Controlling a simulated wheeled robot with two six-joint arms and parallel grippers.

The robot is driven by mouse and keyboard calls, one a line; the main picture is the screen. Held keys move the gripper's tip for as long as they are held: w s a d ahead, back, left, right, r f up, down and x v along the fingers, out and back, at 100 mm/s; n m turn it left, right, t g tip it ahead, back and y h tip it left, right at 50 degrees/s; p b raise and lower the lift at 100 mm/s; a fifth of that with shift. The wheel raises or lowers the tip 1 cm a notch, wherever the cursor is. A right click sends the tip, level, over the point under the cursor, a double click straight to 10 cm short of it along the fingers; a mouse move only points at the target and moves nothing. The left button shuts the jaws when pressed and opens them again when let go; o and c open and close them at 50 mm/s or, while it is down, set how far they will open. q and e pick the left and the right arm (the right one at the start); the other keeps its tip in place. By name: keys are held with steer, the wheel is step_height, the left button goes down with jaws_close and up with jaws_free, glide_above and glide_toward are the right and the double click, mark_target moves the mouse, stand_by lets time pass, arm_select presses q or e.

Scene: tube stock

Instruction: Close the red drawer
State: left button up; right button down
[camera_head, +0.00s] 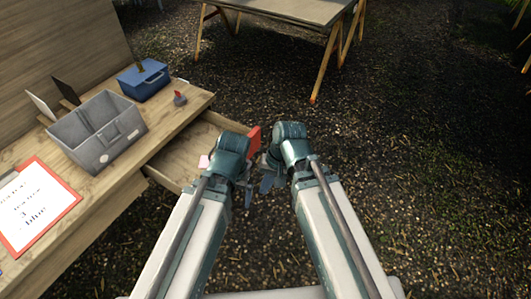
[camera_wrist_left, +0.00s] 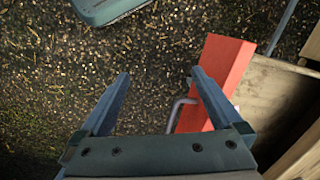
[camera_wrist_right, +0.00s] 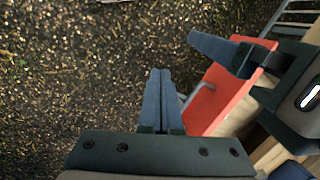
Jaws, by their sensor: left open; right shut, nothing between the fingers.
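The drawer stands pulled out from the wooden table, its wooden inside (camera_head: 187,150) showing. Its red front (camera_head: 254,136) is mostly hidden behind my left arm in the head view. The red front (camera_wrist_left: 226,62) and its grey handle (camera_wrist_left: 178,108) show in the left wrist view. My left gripper (camera_wrist_left: 158,75) is open beside the front; one finger overlaps the red panel, and the handle appears between the fingers. I cannot tell if they touch. My right gripper (camera_wrist_right: 160,72) is shut and empty, left of the red front (camera_wrist_right: 228,92) in the right wrist view.
Another table (camera_head: 290,10) stands behind. Ground at right is clear.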

mark_target(212, 126)
steer(key=w+d+f+m+t+y+b, duration=0.1)
steer(key=w+f+m+t+y+b, duration=0.2)
steer(key=w+f+m+y+b, duration=1)
steer(key=w+d+r+m+t+h+b, duration=0.1)
steer(key=d+r+m+t+b, duration=0.1)
steer(key=d+m+t+b, duration=0.45)
steer(key=w+d+r+m+t+h+b, duration=0.1)
steer(key=d+r+m+t+b, duration=0.25)
steer(key=b, duration=0.55)
steer(key=w+a, duration=0.2)
steer(key=a, duration=0.1)
steer(key=w+a+g, duration=0.1)
steer(key=w+a, duration=0.2)
steer(key=w+a+g, duration=0.1)
steer(key=w+a, duration=0.2)
steer(key=shift+w+a+f, duration=0.2)
steer(key=shift+a+f, duration=0.2)
steer(key=x, duration=2.5)
steer(key=shift+s+a+r, duration=0.1)
steer(key=shift+s+r, duration=0.05)
steer(key=shift+r, duration=0.15)
steer(key=shift+a, duration=0.25)
steer(key=shift+w+r, duration=0.1)
steer(key=shift+w, duration=0.15)
